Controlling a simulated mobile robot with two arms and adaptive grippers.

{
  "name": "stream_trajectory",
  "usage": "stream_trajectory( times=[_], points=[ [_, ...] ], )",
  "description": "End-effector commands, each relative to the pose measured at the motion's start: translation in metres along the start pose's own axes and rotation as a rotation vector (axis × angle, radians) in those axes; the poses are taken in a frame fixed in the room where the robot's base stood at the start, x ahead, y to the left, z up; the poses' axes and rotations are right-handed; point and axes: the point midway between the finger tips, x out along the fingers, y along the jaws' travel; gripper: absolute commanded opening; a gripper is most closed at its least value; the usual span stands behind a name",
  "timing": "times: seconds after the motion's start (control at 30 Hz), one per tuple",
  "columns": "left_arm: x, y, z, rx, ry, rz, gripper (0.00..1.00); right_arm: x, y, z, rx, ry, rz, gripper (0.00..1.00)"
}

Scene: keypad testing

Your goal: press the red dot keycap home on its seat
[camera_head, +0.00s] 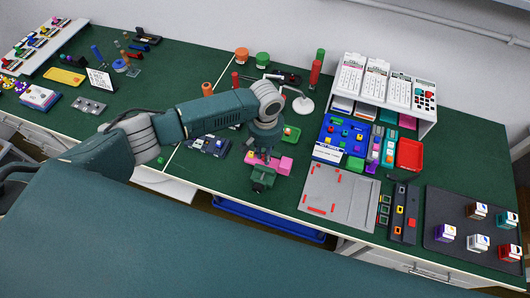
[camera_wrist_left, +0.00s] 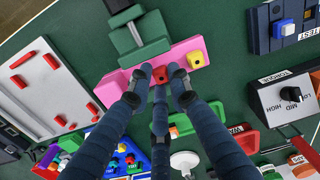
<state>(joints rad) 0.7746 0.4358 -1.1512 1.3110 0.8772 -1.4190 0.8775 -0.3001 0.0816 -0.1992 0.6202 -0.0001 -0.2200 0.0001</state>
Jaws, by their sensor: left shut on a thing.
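A red keycap (camera_wrist_left: 160,75) with a dark mark on top sits between the fingertips of my left gripper (camera_wrist_left: 158,82) in the left wrist view. The gripper is shut on it, over a long pink block (camera_wrist_left: 120,77). I cannot tell whether the keycap is fully down on its seat. A yellow keycap (camera_wrist_left: 196,60) with a dark dot stands beside it on the pink block. A green clamp-like fixture (camera_wrist_left: 138,32) meets the block's edge. In the head view the left gripper (camera_head: 264,153) hides the keycap above the pink block (camera_head: 284,165). My right gripper is not in view.
A grey board (camera_head: 345,198) with red strips lies right of the pink block. A blue tray (camera_head: 342,132) with small parts is behind it. A dark device (camera_head: 207,145) is to the left. A small green tray (camera_head: 291,133) stands close behind the gripper.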

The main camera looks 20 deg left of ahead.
Motion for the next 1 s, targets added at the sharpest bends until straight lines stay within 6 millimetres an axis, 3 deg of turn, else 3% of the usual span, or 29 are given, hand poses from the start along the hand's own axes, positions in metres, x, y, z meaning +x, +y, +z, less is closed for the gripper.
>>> stream_trajectory(
  times=[0.27,0.3,0.4,0.77,1.0],
  points=[
    [0.008,0.0,0.0,-0.001,0.0,0.0,0.07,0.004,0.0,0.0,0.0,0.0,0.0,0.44],
    [0.007,0.0,0.0,-0.001,0.0,0.0,0.26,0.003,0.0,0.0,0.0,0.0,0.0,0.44],
    [0.007,0.0,0.0,-0.001,0.0,0.0,0.4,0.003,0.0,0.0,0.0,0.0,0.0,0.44],
    [0.001,0.0,0.0,0.0,0.001,0.001,0.4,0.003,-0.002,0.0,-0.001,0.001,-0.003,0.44],
    [-0.043,0.001,-0.001,0.001,0.005,0.003,0.4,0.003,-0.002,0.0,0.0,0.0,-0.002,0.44]
  ],
)
